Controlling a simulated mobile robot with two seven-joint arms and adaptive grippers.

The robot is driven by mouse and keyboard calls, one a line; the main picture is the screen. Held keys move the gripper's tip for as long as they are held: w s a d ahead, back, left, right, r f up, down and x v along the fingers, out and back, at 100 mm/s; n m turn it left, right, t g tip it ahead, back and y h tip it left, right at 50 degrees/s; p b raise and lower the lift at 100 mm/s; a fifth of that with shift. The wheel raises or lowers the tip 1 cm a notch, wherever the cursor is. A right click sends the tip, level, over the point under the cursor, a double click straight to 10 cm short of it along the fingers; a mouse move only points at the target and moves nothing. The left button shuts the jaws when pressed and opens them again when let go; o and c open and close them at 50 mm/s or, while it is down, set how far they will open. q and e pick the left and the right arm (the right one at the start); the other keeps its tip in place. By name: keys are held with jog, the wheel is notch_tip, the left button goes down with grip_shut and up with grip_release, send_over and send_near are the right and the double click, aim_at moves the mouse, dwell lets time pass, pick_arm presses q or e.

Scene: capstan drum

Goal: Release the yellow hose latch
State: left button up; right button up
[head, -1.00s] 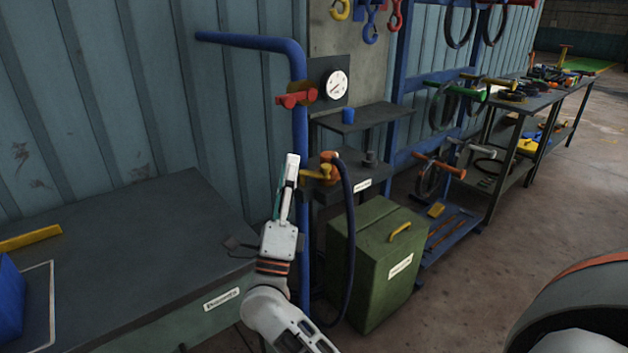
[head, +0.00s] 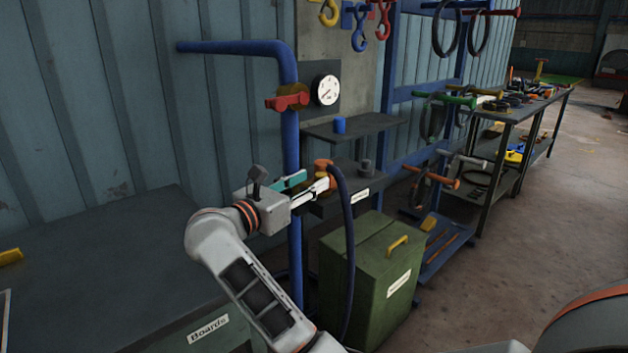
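The yellow hose latch (head: 322,177) is small and partly hidden behind my gripper's fingers. It sits by the orange fitting (head: 323,163) at the top of the dark hose (head: 347,215), beside the blue pipe. My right gripper (head: 318,178) points right at the latch, with its tips close to it. A white finger is nearer and a teal-padded finger is farther, with a gap between them. I cannot tell whether either finger touches the latch. My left gripper is not in view.
The blue pipe (head: 290,135) carries a red valve handle (head: 287,102) above the gripper, near a round gauge (head: 327,90). A green box (head: 370,265) with a yellow handle stands below right. A dark bench (head: 100,270) lies at left. Open floor is at right.

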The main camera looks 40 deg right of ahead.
jog(key=shift+x, duration=1.35)
grip_shut()
